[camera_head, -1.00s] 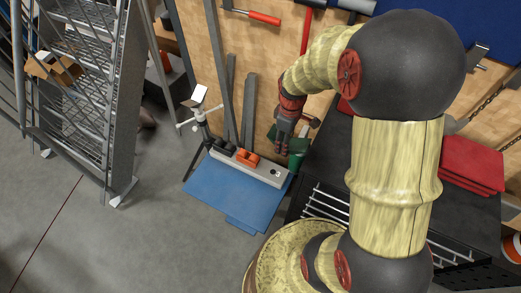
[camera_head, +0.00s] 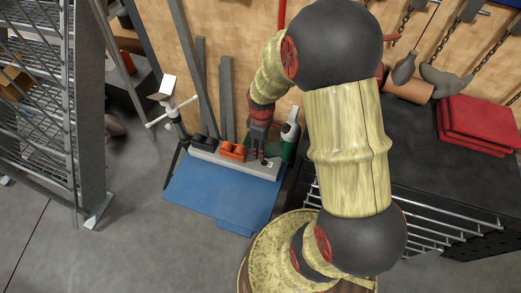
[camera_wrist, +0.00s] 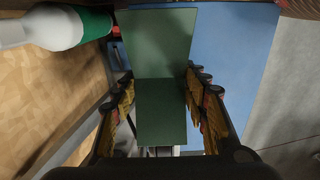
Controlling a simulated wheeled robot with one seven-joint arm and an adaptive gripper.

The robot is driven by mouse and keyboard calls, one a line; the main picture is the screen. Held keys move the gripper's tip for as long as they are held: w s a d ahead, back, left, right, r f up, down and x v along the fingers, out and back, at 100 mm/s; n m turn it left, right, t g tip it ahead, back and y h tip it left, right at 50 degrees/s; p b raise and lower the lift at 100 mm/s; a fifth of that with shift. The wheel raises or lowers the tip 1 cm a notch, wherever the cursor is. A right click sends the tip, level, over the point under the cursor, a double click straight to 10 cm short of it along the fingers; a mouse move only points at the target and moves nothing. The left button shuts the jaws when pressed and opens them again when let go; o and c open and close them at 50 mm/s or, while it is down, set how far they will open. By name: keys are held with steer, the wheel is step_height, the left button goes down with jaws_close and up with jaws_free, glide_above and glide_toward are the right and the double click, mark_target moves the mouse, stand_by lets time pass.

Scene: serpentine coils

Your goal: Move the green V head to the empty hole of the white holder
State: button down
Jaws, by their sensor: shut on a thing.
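The green V head (camera_wrist: 163,60) is between my gripper's fingers (camera_wrist: 160,78) in the wrist view, with its two flat faces meeting at a crease. My gripper is shut on it. In the head view my gripper (camera_head: 259,152) hangs at the right end of the white holder (camera_head: 210,158), close to its top face. I cannot make out the green V head there, nor whether it touches the holder. A dark spot, perhaps the hole, shows beside the fingers. A black head (camera_head: 203,141) and an orange head (camera_head: 232,151) sit in the holder's left and middle.
The holder stands on a blue board (camera_head: 215,195). A green and white bottle (camera_head: 290,135) is close to the right of my gripper and also shows in the wrist view (camera_wrist: 65,27). A lamp-like stand (camera_head: 168,100) is at the left. A dark bench (camera_head: 440,165) is at the right.

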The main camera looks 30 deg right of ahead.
steer(key=shift+f+b, duration=1.9)
steer(key=shift+f, duration=0.45)
steer(key=shift+s+d+f, duration=0.1)
steer(key=shift+f, duration=0.1)
steer(key=shift+f+b, duration=0.75)
steer(key=shift+f, duration=0.65)
steer(key=shift+f, duration=0.2)
steer(key=shift+f, duration=0.2)
